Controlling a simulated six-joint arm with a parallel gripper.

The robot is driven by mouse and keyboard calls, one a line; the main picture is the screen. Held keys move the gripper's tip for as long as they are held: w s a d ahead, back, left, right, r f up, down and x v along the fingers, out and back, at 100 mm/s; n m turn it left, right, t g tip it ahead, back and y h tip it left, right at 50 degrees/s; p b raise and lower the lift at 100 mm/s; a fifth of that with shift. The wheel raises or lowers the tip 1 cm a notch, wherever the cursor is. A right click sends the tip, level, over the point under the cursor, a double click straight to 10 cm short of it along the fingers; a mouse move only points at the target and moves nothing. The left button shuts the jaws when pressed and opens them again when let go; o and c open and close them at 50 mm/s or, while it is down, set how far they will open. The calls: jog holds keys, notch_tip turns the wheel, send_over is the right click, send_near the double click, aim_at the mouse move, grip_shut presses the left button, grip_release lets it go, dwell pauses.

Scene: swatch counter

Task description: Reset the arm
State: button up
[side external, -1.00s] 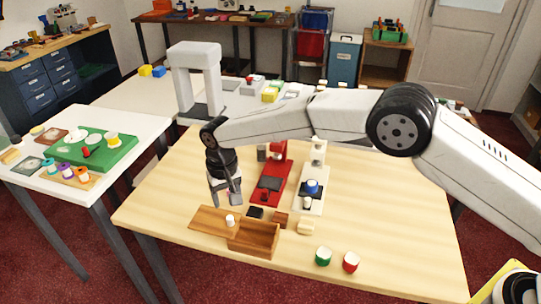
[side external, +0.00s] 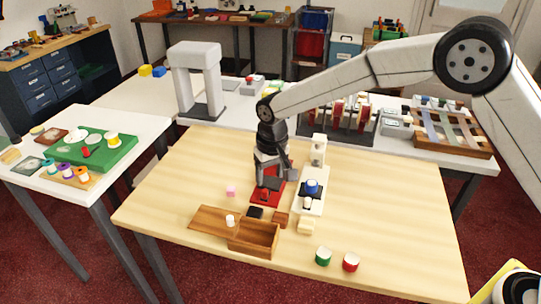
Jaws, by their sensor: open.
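My gripper (side external: 278,175) points down over the red stand (side external: 265,193) on the wooden table (side external: 390,215). Its jaws are open, and I see nothing held between them. The gripper hides the upper part of the red stand. I cannot tell whether the fingers touch it. My arm reaches in from the right side of the picture.
A white stand with a blue piece (side external: 312,186) is just right of my gripper. The table's right part is clear.

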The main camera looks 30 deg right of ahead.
jog(key=s+d+r+t, duration=0.1)
jog(key=s+d+r, duration=0.1)
jog(key=s+d, duration=1.7)
jog(key=s, duration=0.4)
jog(key=shift+s+r+t, duration=0.2)
jog(key=shift+t, duration=0.2)
